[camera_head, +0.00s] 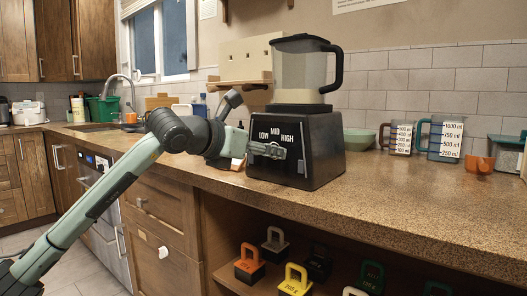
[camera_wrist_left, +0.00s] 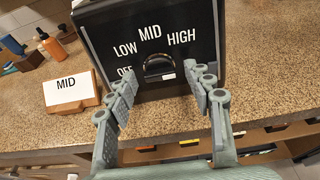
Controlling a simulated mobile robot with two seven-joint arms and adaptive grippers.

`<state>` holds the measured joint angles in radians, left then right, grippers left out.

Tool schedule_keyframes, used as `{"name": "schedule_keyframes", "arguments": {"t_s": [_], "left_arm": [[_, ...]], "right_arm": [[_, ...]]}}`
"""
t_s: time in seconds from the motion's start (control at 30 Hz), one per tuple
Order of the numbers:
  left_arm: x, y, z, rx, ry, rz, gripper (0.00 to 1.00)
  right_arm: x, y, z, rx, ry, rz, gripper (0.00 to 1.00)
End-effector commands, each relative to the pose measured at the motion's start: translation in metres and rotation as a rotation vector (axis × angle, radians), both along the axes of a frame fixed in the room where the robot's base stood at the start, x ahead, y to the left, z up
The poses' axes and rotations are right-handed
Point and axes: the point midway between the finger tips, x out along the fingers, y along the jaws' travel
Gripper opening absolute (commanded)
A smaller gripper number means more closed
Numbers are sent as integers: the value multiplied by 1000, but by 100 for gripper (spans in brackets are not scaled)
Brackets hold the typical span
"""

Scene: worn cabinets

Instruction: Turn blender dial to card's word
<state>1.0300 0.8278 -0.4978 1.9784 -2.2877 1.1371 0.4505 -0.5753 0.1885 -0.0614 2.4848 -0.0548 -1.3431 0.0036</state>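The blender stands on the counter, with a clear jug (camera_head: 302,72) on a black base (camera_head: 322,150). Its front panel reads OFF, LOW, MID and HIGH in the left wrist view. The dial (camera_wrist_left: 158,66) is a dark rounded knob below MID; which word it points to I cannot tell. The card (camera_wrist_left: 70,90) reads MID and stands on the counter left of the base. My left gripper (camera_head: 272,150) is at the panel; in the wrist view it is open (camera_wrist_left: 160,78), its fingers either side of the dial, with visible gaps. My right gripper is not in view.
Measuring jugs (camera_head: 444,138) and a green bowl (camera_head: 358,139) stand right of the blender. An orange bottle (camera_wrist_left: 50,45) stands beyond the card. Coloured weights (camera_head: 250,264) fill the open shelf below. The counter (camera_head: 400,190) in front of the jugs is clear.

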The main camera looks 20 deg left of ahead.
Motion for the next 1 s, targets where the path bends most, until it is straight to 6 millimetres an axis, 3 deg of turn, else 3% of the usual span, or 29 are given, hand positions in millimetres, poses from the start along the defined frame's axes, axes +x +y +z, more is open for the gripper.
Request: {"name": "schedule_keyframes", "arguments": {"t_s": [0.37, 0.8, 1.0], "left_arm": [[-7, 3, 2, 0, 0, 0, 53], [-84, 32, 26, 3, -1, 3, 53], [-104, 39, 33, 1, -1, 2, 53]], "right_arm": [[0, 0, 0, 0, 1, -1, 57], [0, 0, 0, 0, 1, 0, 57], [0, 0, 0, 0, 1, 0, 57]]}}
